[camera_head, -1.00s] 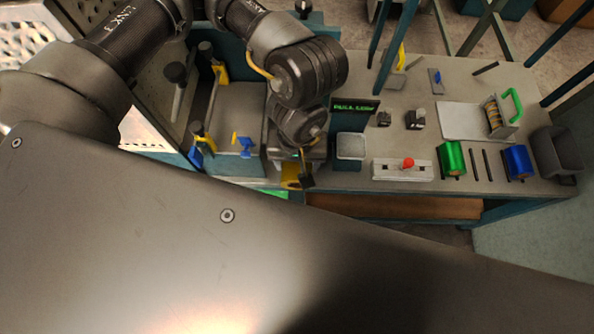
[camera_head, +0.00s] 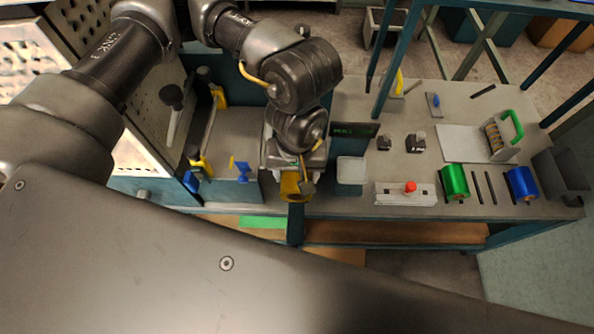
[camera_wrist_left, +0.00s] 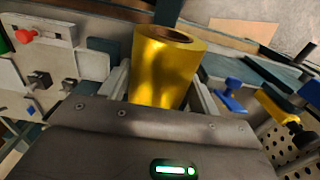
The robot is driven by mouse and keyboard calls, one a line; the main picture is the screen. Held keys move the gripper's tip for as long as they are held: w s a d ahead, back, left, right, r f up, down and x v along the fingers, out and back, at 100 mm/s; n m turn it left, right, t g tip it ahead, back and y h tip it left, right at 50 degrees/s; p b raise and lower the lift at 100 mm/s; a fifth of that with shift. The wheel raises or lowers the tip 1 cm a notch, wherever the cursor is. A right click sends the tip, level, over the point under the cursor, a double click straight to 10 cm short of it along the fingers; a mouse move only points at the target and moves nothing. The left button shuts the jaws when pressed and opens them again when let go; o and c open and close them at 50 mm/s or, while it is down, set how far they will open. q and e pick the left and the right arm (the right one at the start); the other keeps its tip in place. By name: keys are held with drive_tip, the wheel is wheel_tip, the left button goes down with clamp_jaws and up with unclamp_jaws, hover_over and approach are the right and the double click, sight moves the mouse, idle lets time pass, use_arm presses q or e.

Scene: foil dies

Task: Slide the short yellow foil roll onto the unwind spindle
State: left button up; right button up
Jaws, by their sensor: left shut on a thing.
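The short yellow foil roll (camera_head: 291,188) is in my left gripper (camera_head: 296,172), near the bench's front edge in the head view. In the left wrist view the roll (camera_wrist_left: 165,72) stands between the two fingers of the gripper (camera_wrist_left: 162,92), which is shut on it, and its hollow core end faces up in the picture. A grey rod with a black knob (camera_head: 171,95) and a long bar with yellow ends (camera_head: 208,128) are left of the gripper. I cannot tell for certain which is the unwind spindle. My right gripper is not in view.
A blue bracket (camera_head: 241,172) is close left of the roll. Right are a pale square tray (camera_head: 350,170), a panel with a red button (camera_head: 410,187), a green roll (camera_head: 454,181) and a blue roll (camera_head: 521,184). A perforated panel (camera_head: 140,125) borders the left.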

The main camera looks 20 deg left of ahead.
use_arm(q)
drive_tip(key=shift+f+b, duration=0.1)
drive_tip(key=shift+b, duration=0.4)
idle(0.7)
drive_tip(key=shift+b, duration=0.4)
idle(0.6)
drive_tip(key=shift+b, duration=0.45)
drive_tip(key=shift+w, duration=0.25)
drive_tip(key=shift+w+a+b, duration=0.15)
drive_tip(key=shift+w+b, duration=0.15)
drive_tip(key=shift+b, duration=0.1)
